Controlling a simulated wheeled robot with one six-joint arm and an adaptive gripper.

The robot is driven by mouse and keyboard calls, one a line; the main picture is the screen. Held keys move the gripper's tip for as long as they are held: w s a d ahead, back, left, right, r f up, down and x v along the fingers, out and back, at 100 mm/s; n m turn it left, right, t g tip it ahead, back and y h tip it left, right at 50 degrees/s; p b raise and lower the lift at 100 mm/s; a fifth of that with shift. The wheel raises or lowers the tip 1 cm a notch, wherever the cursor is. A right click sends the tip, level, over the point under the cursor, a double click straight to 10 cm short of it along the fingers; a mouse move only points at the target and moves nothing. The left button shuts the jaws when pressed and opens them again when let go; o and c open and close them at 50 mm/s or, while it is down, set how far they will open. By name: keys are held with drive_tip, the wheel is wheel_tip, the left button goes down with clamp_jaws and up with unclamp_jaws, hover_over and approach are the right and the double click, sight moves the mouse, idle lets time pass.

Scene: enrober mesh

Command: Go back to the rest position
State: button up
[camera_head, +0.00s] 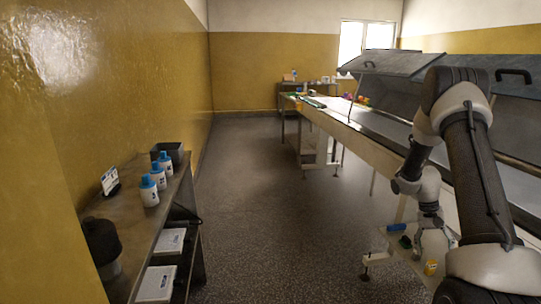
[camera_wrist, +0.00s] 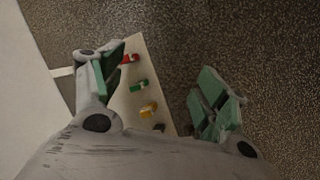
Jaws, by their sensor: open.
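My gripper (camera_wrist: 160,95) is open in the wrist view, with its green-padded fingers wide apart and nothing between them at fingertip level. Below it is a narrow pale board (camera_wrist: 128,102) with a red item (camera_wrist: 130,59), a green item (camera_wrist: 139,86) and a yellow item (camera_wrist: 149,109) on it. In the head view my arm hangs at the right, and the gripper (camera_head: 432,240) points down over the low pale board beside the machine. A blue item (camera_head: 405,242) and a yellow item (camera_head: 431,267) show there. My arm partly hides this area.
The enrober line (camera_head: 350,150) with raised lids (camera_head: 402,62) runs along the right. A shelf (camera_head: 150,225) at the left holds several blue-capped white bottles (camera_head: 148,191), a dark bin (camera_head: 168,152) and white boxes (camera_head: 157,284). The floor (camera_head: 270,200) between them is clear. A table stands at the far wall.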

drive_tip(key=s+a+r+n+t, duration=0.2)
drive_tip(key=s+a+r, duration=0.6)
drive_tip(key=r, duration=0.3)
drive_tip(key=s+a+r+n+t+y, duration=0.1)
drive_tip(key=s+a+r+n+t, duration=0.1)
drive_tip(key=s+a+r, duration=0.6)
drive_tip(key=s+a+r+n+t+y, duration=0.1)
drive_tip(key=s+a+r+t, duration=0.3)
drive_tip(key=s+a+r, duration=0.4)
drive_tip(key=shift+r+n, duration=0.9)
drive_tip(key=shift+r, duration=2.6)
